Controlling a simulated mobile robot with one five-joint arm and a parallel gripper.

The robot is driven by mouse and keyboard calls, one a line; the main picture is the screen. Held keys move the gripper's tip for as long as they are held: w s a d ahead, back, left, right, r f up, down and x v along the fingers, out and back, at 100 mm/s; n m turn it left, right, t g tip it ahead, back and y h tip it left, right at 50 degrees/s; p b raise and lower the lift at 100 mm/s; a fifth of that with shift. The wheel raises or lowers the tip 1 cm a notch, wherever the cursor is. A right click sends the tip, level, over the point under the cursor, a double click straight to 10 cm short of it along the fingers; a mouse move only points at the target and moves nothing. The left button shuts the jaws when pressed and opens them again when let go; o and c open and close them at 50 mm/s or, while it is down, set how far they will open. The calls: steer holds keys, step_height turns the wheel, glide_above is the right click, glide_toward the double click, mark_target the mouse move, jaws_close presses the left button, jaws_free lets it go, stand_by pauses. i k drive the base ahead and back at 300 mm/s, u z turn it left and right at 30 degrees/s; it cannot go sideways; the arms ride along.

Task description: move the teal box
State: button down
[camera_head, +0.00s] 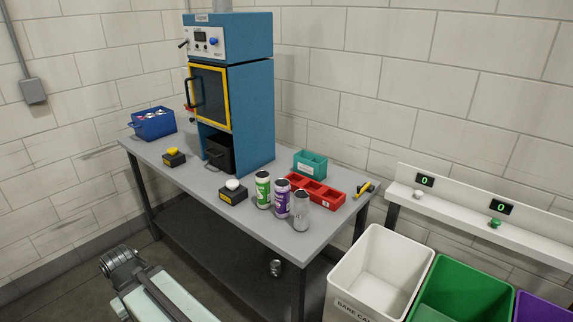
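The teal box (310,164) is a small open-topped bin with a pale label on its front. It stands upright on the grey table (200,188), toward the right end and behind a red divided tray (327,196). The lower part of its front is close to the tray; I cannot tell whether they touch. No gripper fingers can be made out in this view. Part of my own arm shows at the lower left, well apart from the box.
A tall blue machine (255,110) stands left of the box. Cans, including a green one (263,190) and a purple one (282,199), stand in front of the tray. A yellow-handled tool (362,189) lies at right.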

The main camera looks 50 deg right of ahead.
mark_target(313, 166)
steer(key=z, duration=0.05)
steer(key=i, duration=0.95)
steer(key=z, duration=0.6)
steer(key=k, duration=0.85)
steer(key=z, duration=0.1)
steer(key=i, duration=0.8)
steer(key=u, duration=0.05)
